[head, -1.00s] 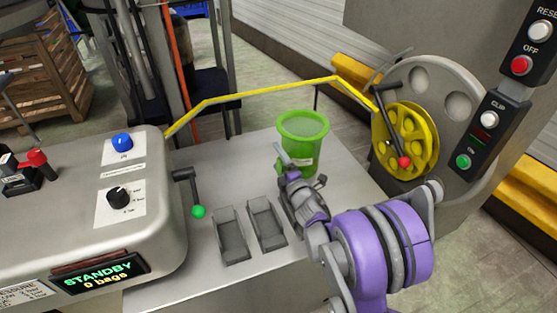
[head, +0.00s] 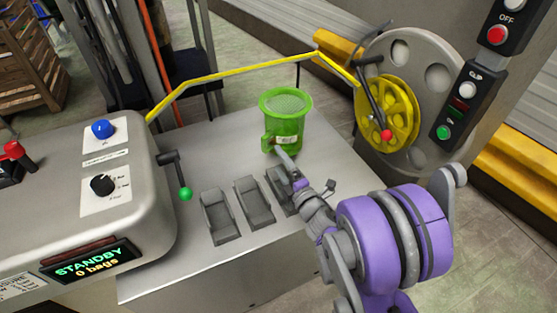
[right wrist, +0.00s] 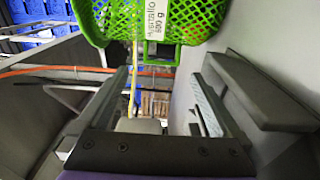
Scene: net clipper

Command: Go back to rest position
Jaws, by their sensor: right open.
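My right gripper (head: 306,170) is open and empty above the metal table, in front of the green net container. Its two fingers stand apart in the right wrist view (right wrist: 163,98) with nothing between them. The green mesh container (head: 284,122) with a white label stands upright on the table. Its mesh shows at the top of the right wrist view (right wrist: 200,18), beyond the fingers. In the head view a fingertip lies close to the container's lower edge; I cannot tell whether they touch. My left gripper is not in view.
Dark grey holders (head: 253,203) sit on the metal table (head: 215,145); my gripper partly covers the rightmost. A green-knobbed lever (head: 185,194) and a console reading STANDBY (head: 93,262) are left. A yellow wheel with a red-knobbed lever (head: 387,134) and a button panel (head: 463,105) are right.

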